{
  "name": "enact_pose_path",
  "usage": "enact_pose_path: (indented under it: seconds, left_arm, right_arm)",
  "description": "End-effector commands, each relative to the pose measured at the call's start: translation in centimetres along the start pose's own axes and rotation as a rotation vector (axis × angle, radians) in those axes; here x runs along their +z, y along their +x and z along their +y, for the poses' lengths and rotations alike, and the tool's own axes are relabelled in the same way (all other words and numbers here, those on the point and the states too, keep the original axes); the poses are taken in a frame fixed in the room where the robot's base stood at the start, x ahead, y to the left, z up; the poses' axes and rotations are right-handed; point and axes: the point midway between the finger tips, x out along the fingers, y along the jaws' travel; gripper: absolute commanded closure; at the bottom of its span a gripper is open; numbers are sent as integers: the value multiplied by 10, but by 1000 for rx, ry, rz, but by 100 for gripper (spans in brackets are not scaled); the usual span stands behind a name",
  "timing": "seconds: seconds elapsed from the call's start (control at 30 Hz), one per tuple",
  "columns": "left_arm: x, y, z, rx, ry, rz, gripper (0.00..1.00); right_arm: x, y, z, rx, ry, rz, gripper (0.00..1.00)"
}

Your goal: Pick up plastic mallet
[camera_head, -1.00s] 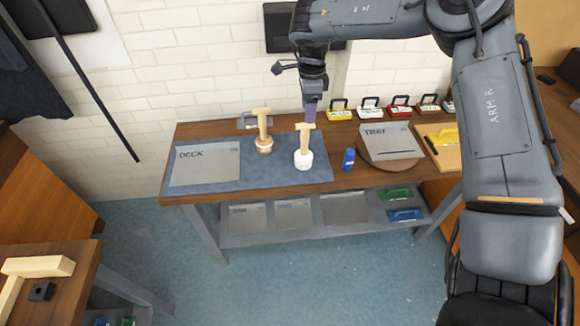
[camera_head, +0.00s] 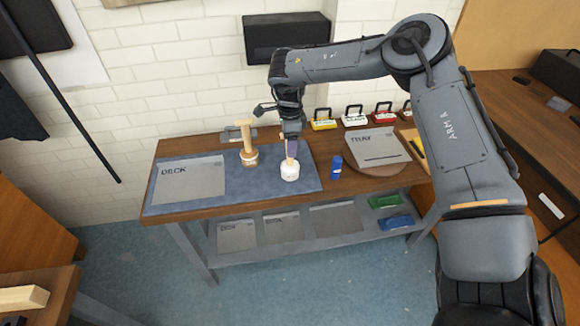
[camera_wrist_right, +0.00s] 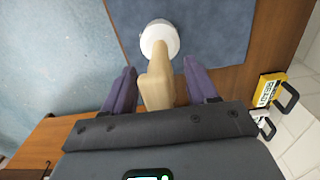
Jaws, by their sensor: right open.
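The plastic mallet (camera_head: 290,172) stands upright on its white head on the blue mat, with its wooden handle pointing up. In the right wrist view its white head (camera_wrist_right: 160,36) lies beyond the fingertips. My right gripper (camera_head: 291,148) points down over this mallet. In the right wrist view my right gripper (camera_wrist_right: 160,68) is open, with one purple finger on each side of the handle and visible gaps to both. A second mallet (camera_head: 248,155) with a brown head stands upright to the left. My left gripper is out of view.
A grey DECK panel (camera_head: 188,181) lies on the left of the mat (camera_head: 228,191). A blue bottle-like object (camera_head: 336,167) stands to the right, before the grey TRAY panel (camera_head: 374,147). Several coloured cases, one yellow (camera_head: 323,122), line the back. A lower shelf holds more panels.

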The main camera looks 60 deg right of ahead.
Motion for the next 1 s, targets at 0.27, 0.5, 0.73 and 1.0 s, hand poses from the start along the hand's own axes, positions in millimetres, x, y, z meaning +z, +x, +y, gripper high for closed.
enact_pose_path:
  seconds: [0.27, 0.5, 0.73, 1.0]
  left_arm:
    - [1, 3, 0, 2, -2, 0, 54]
    - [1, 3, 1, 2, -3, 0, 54]
    - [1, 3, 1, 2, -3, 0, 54]
    - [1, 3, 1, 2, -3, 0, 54]
  right_arm:
    - [0, 15, 0, -1, -1, 0, 42]
    - [0, 14, 0, -1, -1, 0, 54]
    - [0, 14, 0, -1, -1, 0, 89]
    - [0, 14, 0, -1, -1, -1, 100]
